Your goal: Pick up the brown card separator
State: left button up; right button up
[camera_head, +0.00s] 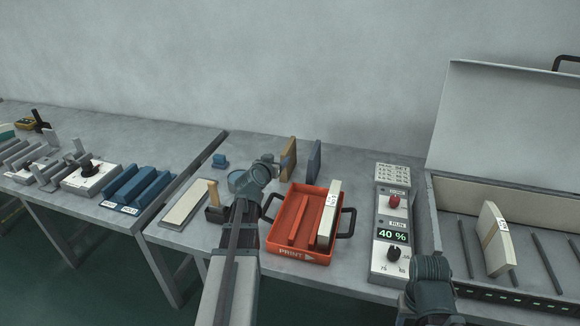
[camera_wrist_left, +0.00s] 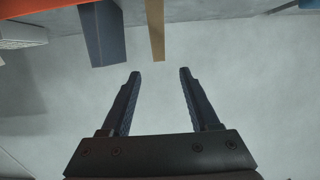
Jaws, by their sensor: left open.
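The brown card separator (camera_head: 288,158) stands upright on the table near the wall, with a blue-grey separator (camera_head: 314,162) upright just to its right. My left gripper (camera_head: 273,166) is beside the brown separator, at its left in the head view. In the left wrist view my left gripper (camera_wrist_left: 160,73) is open and empty. The brown separator (camera_wrist_left: 154,30) shows there as a thin strip ahead of the gap between the fingertips, apart from them. The blue-grey separator (camera_wrist_left: 102,35) is to its left. Part of my right arm shows at the bottom right; its fingers cannot be made out.
A red tray (camera_head: 285,245) with black handles holds a cream card, close to my left arm. A control box (camera_head: 391,230) and an open grey case (camera_head: 436,225) stand to the right. A small blue block (camera_head: 219,160) and a cream pad (camera_head: 188,205) lie to the left.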

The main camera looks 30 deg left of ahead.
aim_at(283, 154)
pick_arm(q)
jog(key=b+x, duration=0.2)
jog(key=x, duration=0.6)
jog(key=shift+a, duration=0.1)
jog(key=shift+b+x, duration=0.95)
jog(key=shift+x, duration=2)
jog(key=shift+s+r, duration=0.1)
jog(key=shift+r, duration=0.05)
jog(key=shift+c, duration=0.2)
grip_shut()
